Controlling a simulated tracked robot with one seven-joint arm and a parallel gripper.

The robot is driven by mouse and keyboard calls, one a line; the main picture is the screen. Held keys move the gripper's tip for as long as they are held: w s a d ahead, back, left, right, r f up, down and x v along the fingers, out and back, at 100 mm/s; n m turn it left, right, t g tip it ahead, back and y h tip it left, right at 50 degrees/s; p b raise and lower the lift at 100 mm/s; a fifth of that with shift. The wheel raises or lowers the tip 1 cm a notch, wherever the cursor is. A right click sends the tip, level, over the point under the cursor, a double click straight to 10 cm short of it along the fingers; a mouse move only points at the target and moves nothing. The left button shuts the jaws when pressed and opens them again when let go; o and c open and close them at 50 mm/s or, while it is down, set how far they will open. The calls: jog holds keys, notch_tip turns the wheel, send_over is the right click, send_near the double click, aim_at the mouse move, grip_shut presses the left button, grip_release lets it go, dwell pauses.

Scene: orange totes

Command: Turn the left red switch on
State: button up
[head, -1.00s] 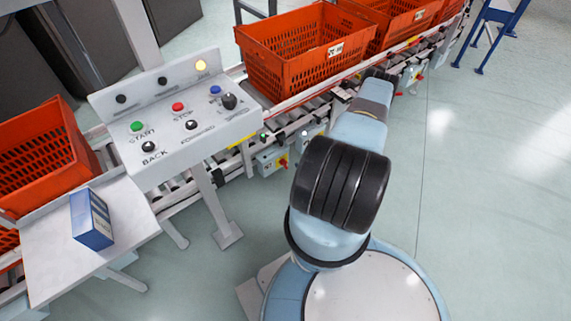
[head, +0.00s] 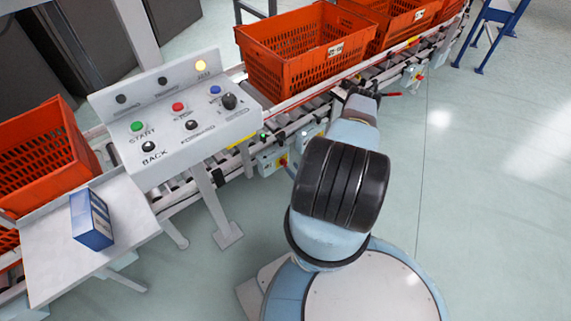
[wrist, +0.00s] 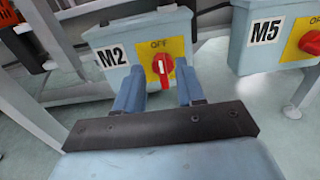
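In the wrist view, a grey box labelled M2 (wrist: 112,56) carries a red rotary switch (wrist: 163,72) on a yellow plate marked OFF. The switch handle stands about vertical, with a white mark near its top. My gripper (wrist: 160,72) is open, with one blue finger on each side of this switch. A gap shows on both sides, but I cannot tell how deep the fingers reach. To the right, a box labelled M5 (wrist: 266,30) has another red switch (wrist: 312,42). In the head view the far end of my arm is beside the conveyor; the fingers are not clear there.
A roller conveyor (head: 315,108) carries orange totes (head: 300,55). A control panel (head: 215,132) with buttons stands left of my arm.

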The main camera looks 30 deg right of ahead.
aim_at(287, 164)
jog(key=shift+w+a, duration=0.2)
jog(key=shift+w, duration=1.15)
jog(key=shift+w+a, duration=0.2)
jog(key=shift+w, duration=1.1)
grip_shut()
jog(key=shift+a, duration=0.2)
jog(key=shift+d, duration=0.15)
